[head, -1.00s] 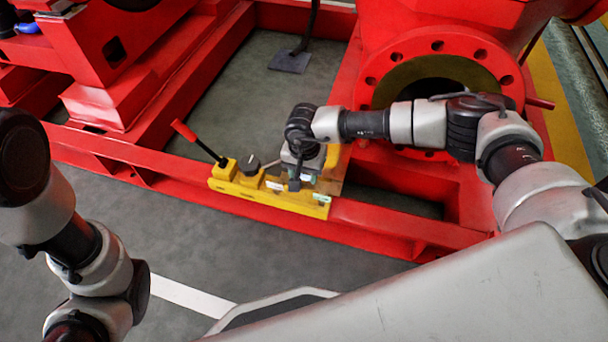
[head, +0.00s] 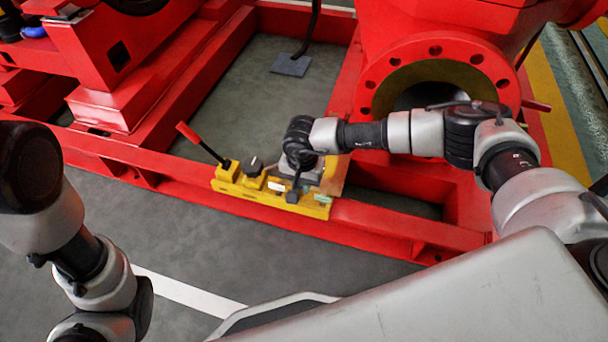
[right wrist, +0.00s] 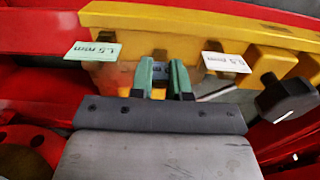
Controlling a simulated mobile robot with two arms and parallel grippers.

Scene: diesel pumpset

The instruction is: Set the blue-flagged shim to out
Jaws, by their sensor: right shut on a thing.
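My right gripper (right wrist: 161,80) is shut on a small dark bluish tab (right wrist: 160,68), which looks like the blue-flagged shim, at the yellow block (right wrist: 180,18). Most of the tab is hidden between the green-padded fingers. A pale green label reading 1.5 mm (right wrist: 92,51) is to its left in the right wrist view, and a white label, seemingly 0.5 mm (right wrist: 226,62), to its right. In the head view my right gripper (head: 297,188) points down over the right part of the yellow block (head: 232,188), and my wrist hides the held tab. My left gripper is not visible; only my left arm shows.
A black knob (head: 253,166) and a red-handled lever (head: 200,142) stand on the left part of the block. The block sits on a red base frame (head: 385,225). A large red round flange (head: 435,60) rises behind my right arm. Grey floor in front is clear.

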